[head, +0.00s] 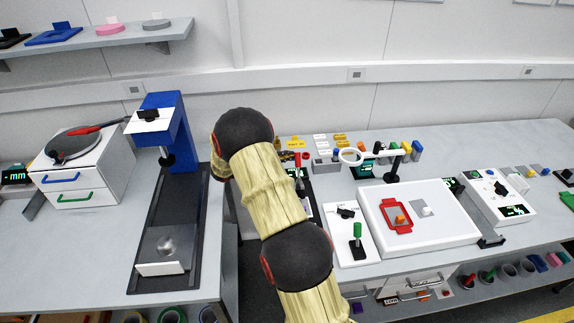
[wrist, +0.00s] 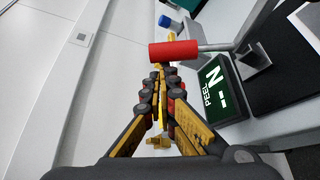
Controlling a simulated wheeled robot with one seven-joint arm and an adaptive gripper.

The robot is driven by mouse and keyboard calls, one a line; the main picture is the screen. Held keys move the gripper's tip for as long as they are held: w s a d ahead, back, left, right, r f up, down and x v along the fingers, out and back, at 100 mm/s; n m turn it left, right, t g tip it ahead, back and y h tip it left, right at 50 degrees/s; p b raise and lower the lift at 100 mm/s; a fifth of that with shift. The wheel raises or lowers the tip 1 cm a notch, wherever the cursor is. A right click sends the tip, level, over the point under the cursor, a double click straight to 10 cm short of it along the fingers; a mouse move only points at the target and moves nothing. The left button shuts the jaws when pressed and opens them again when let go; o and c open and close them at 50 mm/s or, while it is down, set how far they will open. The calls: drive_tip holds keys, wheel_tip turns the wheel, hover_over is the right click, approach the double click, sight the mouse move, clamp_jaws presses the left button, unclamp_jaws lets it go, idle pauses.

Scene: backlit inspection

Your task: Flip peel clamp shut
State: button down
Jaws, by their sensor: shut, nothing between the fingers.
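The peel clamp's red cylindrical handle (wrist: 173,51) sits on a grey metal rod (wrist: 215,47) that runs right to a metal bracket (wrist: 253,62) in the wrist view. Below it is a black display (wrist: 222,92) reading "PEEL N" with dashes. My gripper (wrist: 160,76) is shut and empty, its black and yellow fingers pointing at the handle. The fingertips are just below the handle in the picture; I cannot tell whether they touch it. In the head view my arm hides much of the peel station, and the gripper shows only in part behind it.
In the head view a white lightbox (head: 455,228) with a red frame (head: 397,216) stands right of my arm, near a green-handled lever (head: 357,236). A blue press (head: 170,130) is on the left. The wall is close behind the bench.

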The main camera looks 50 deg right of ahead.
drive_tip(key=shift+s+a+r+m+h+b, duration=0.55)
drive_tip(key=shift+m+b, duration=0.3)
drive_tip(key=shift+b, duration=0.85)
drive_tip(key=shift+s+a+r+m+h+b, duration=0.55)
drive_tip(key=shift+m+b, duration=0.3)
drive_tip(key=shift+b, duration=0.8)
drive_tip(key=shift+s+d, duration=0.1)
drive_tip(key=v, duration=1.2)
drive_tip(key=shift+s, duration=0.1)
